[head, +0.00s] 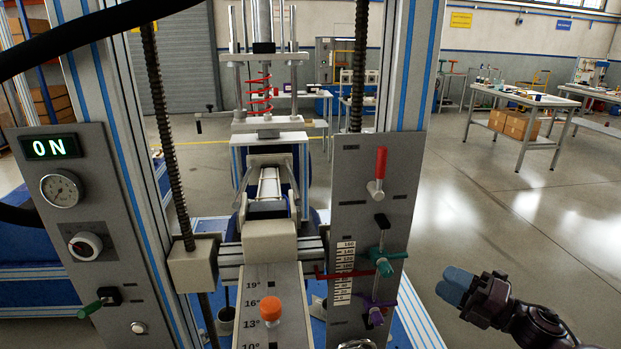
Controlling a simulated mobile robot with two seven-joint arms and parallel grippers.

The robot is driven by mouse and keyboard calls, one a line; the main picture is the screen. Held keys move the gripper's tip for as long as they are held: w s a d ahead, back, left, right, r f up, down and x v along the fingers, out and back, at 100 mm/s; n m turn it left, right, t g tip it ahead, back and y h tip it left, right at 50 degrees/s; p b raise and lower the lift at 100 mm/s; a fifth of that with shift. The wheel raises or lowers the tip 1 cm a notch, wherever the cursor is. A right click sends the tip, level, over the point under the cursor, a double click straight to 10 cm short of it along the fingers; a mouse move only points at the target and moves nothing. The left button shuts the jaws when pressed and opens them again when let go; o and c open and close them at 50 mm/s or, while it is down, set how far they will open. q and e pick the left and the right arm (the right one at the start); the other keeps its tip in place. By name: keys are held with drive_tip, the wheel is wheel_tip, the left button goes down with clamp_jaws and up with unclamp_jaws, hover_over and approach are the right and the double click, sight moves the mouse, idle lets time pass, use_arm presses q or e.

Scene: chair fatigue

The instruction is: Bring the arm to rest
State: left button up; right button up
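My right gripper (456,286) is at the lower right of the head view, with its arm coming in from the bottom right. Its two blue fingertips lie together with no gap showing, and nothing is seen between them. It is in free space over the floor, apart from and to the right of the test machine's right grey panel (362,225). That panel carries a red-handled lever (379,170), a teal knob (384,264), a purple knob (377,317) and a scale strip. My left gripper is not in view.
An orange knob (264,309) stands on the angle-marked plate. A worktable (526,99) with boxes stands far right. Open floor lies right of the machine.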

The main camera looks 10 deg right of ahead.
drive_tip(key=s+f+m+t+h, duration=0.1)
drive_tip(key=s+f+m+h, duration=0.1)
drive_tip(key=f+m+h, duration=0.6)
drive_tip(key=s+f+m+t+h, duration=0.1)
drive_tip(key=s+f+m+h, duration=0.2)
drive_tip(key=m, duration=0.9)
drive_tip(key=s+a+f+m+g+h, duration=0.1)
drive_tip(key=s+a+f+m+g, duration=0.1)
drive_tip(key=s+f, duration=0.4)
drive_tip(key=s+a+f+m+g+h, duration=0.1)
drive_tip(key=s+a+f+m+g, duration=0.2)
drive_tip(key=s, duration=0.7)
drive_tip(key=a+f+m, duration=0.2)
drive_tip(key=a+f, duration=0.1)
drive_tip(key=a, duration=0.1)
drive_tip(key=shift+s+f+g, duration=0.15)
drive_tip(key=shift+f+g, duration=0.05)
drive_tip(key=shift+g, duration=0.1)
